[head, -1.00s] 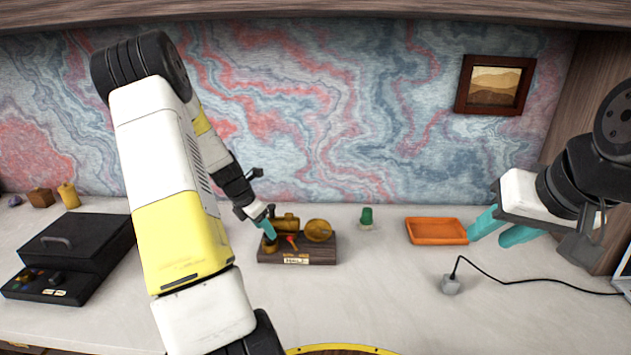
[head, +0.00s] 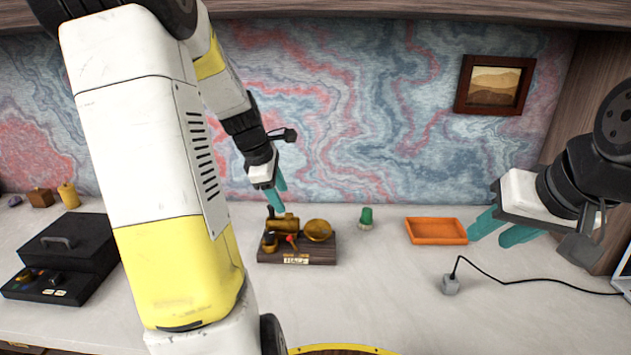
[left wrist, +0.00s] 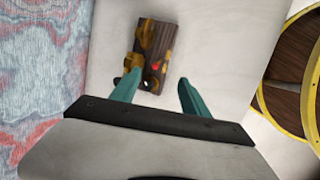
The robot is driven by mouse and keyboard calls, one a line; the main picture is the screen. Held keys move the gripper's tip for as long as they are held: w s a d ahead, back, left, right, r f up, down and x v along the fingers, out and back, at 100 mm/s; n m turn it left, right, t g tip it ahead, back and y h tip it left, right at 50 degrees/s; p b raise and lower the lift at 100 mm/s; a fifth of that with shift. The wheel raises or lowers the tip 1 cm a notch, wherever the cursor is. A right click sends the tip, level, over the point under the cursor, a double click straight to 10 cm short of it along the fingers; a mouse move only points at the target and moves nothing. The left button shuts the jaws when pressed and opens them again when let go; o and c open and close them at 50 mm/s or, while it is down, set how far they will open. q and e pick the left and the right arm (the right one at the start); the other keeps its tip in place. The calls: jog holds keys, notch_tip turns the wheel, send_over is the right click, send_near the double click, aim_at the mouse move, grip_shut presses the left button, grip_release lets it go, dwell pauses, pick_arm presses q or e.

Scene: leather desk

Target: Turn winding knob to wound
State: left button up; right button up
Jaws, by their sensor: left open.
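A small brass mechanism on a dark wooden base (head: 322,257) stands on the desk, with a label plate (head: 296,260) at its front that appears to read "HALF". A dark-topped brass knob (head: 270,241) stands at its left end, and a red-tipped pointer (head: 291,239) is beside it. The mechanism also shows in the left wrist view (left wrist: 152,45), beyond the fingers. My left gripper (head: 275,200) is open and empty, above and behind the knob, apart from it. Its teal fingers also show in the left wrist view (left wrist: 158,88). My right gripper (head: 495,230) hangs at the right with its teal fingers apart.
An orange tray (head: 437,231) lies just left of my right gripper. A grey block with a cable (head: 451,285) is at front right. A black box (head: 75,250) sits at left. The desk before the mechanism is clear.

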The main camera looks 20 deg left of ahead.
pick_arm(q)
jog(key=s+d+r+m, duration=0.7)
jog(key=d+m, duration=0.1)
jog(key=m, duration=0.1)
jog(key=shift+r+t, duration=0.4)
jog(key=shift+s, duration=0.1)
jog(key=s+d+r+m, duration=0.2)
jog(key=s+d+m, duration=0.1)
jog(key=s+m, duration=0.3)
jog(key=s+d+r+m+t, duration=0.1)
jog(key=s+d+m, duration=0.2)
jog(key=s+m, duration=0.3)
jog(key=shift+s+d+r, duration=0.15)
jog(key=shift+s+r, duration=0.2)
jog(key=shift+r, duration=0.05)
dwell(0.7)
